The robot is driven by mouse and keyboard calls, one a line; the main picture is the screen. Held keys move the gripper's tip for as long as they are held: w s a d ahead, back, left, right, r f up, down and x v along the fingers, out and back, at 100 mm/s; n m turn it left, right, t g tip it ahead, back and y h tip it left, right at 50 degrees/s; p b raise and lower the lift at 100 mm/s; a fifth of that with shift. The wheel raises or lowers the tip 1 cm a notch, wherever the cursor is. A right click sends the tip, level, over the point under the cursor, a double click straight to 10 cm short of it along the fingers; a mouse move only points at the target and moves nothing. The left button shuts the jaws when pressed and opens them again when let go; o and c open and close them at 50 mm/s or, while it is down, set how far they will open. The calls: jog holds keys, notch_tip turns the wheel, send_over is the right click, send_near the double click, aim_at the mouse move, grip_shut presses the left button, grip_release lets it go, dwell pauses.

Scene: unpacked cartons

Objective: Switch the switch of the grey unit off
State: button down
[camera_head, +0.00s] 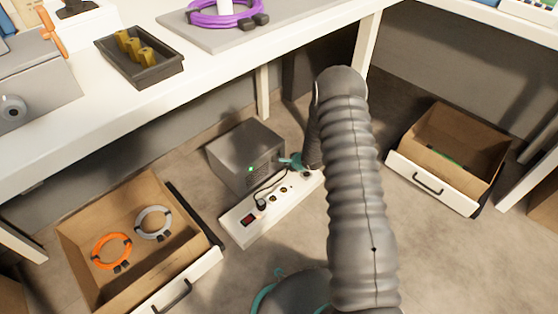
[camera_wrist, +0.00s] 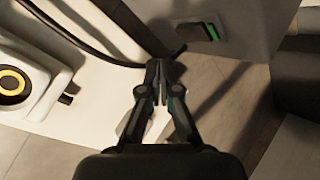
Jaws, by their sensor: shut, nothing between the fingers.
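The grey unit (camera_head: 236,146) is a dark grey box on the floor under the bench, with a small green light on its front. In the wrist view its face (camera_wrist: 250,22) fills the upper right. A dark switch with a green lit part (camera_wrist: 205,31) sits on that face. My gripper (camera_head: 283,161) is by the unit's front right side, above the power strip. In the wrist view my gripper (camera_wrist: 158,68) is shut and empty, with its fingertips below and left of the switch. Contact with the unit cannot be made out.
A white power strip (camera_head: 238,224) with a plugged-in black cable lies before the unit; it shows in the wrist view (camera_wrist: 100,88) too. An open drawer (camera_head: 88,272) with orange and grey coils is at left, another (camera_head: 440,190) at right. The white bench (camera_head: 205,85) overhangs.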

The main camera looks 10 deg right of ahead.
jog(key=shift+w+a, duration=0.5)
jog(key=shift+w, duration=0.15)
jog(key=shift+w+a+p, duration=0.1)
jog(key=shift+w+p, duration=0.05)
jog(key=shift+p, duration=0.3)
dwell(0.7)
jog(key=shift+w+a+f, duration=0.1)
jog(key=shift+w+a, duration=0.05)
jog(key=shift+w, duration=0.05)
jog(key=shift+w+a+p, duration=0.15)
jog(key=shift+w+p, duration=0.1)
jog(key=shift+p, duration=0.1)
dwell(0.6)
jog(key=shift+s, duration=0.1)
jog(key=shift+s+d+p, duration=0.4)
jog(key=shift+s+d, duration=0.05)
jog(key=shift+s, duration=0.05)
jog(key=shift+s, duration=0.1)
dwell(0.4)
jog(key=shift+s+d+r+p, duration=0.2)
jog(key=shift+s+d+p, duration=0.2)
jog(key=shift+s+d, duration=0.45)
jog(key=shift+s+d+r+p, duration=0.15)
jog(key=shift+s+d+p, duration=0.35)
jog(key=shift+s, duration=0.55)
jog(key=shift+d, duration=0.1)
